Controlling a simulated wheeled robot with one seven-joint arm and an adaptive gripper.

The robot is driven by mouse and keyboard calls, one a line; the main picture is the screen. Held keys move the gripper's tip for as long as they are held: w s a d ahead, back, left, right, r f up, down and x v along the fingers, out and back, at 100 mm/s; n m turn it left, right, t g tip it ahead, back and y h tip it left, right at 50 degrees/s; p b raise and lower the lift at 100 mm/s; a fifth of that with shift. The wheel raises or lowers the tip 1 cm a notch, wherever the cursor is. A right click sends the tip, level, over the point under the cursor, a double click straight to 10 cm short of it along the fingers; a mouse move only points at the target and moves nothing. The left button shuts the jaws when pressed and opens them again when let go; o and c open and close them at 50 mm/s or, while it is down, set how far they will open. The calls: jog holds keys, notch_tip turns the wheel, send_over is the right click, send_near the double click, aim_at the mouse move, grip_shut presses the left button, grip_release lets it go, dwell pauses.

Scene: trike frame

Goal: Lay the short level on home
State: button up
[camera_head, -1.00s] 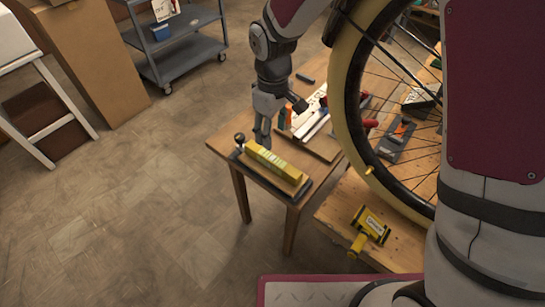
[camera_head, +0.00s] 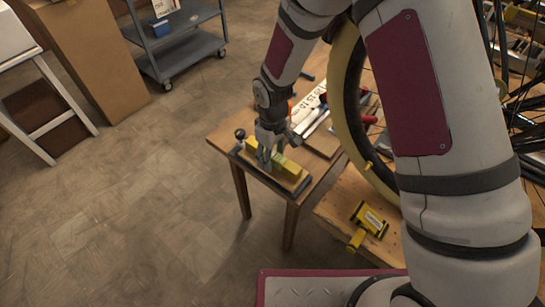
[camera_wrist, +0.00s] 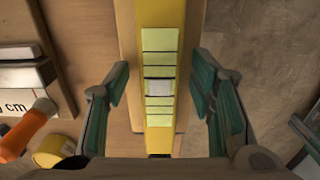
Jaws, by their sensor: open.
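A yellow level (camera_head: 289,174) with pale green panels lies along a tan wooden strip with a dark base, at the near left edge of the small wooden table. It also shows in the wrist view (camera_wrist: 158,105), running up the picture between my fingers. My gripper (camera_head: 267,160) is open, with its fingers down over the level; the wrist view shows one teal-padded finger on each side (camera_wrist: 160,88) and a visible gap to the level on both sides. My gripper hides part of the level in the head view. I cannot tell which spot is home.
A white ruler-marked piece (camera_wrist: 22,90) and an orange-handled tool (camera_wrist: 28,130) lie left of the level in the wrist view. A bicycle wheel (camera_head: 345,105) and a yellow tool (camera_head: 370,220) are to the right.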

grip_shut()
jog(key=shift+r, duration=0.1)
